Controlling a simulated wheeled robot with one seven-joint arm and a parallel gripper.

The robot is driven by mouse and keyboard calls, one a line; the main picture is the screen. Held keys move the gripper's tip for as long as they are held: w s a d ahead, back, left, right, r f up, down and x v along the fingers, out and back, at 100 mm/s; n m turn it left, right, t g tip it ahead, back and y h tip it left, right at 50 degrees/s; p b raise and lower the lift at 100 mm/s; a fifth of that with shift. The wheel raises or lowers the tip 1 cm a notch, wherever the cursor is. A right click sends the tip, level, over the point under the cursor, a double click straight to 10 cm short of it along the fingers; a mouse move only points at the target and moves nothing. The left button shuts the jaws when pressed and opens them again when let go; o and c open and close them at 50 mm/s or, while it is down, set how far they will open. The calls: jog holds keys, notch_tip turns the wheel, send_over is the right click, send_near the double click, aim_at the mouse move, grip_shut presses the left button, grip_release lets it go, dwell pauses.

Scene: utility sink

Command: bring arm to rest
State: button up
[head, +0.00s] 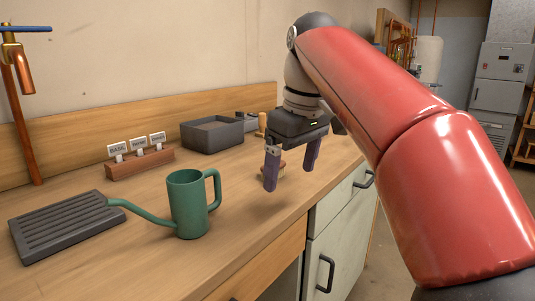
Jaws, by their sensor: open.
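My gripper (291,171) hangs from the red arm above the right part of the wooden counter, fingers pointing down. Its two purple-grey fingers are apart and nothing is held between them. A small brown object (281,169) shows behind and between the fingers on the counter; it is partly hidden. A green watering can (188,205) stands upright on the counter to the left of my gripper, apart from it. Its long spout reaches left over the edge of a dark ribbed tray (62,228).
A grey open bin (212,135) and a wooden block with several label cards (140,163) stand along the back. A copper tap (22,75) rises at the far left. Cabinets with handles (325,272) lie below the counter's front edge. The front counter strip is clear.

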jog(key=s+d+f+m+t, duration=0.1)
jog(key=s+d+f+m, duration=0.2)
jog(key=s+f, duration=0.3)
jog(key=s+d+f+m+t+h, duration=0.1)
jog(key=s+d+f+m, duration=0.2)
jog(key=f, duration=0.7)
jog(key=s+d+f+m+t, duration=0.2)
jog(key=s+d+f, duration=0.3)
jog(key=s+f, duration=0.3)
jog(key=shift+s+m, duration=0.3)
jog(key=shift+m, duration=0.2)
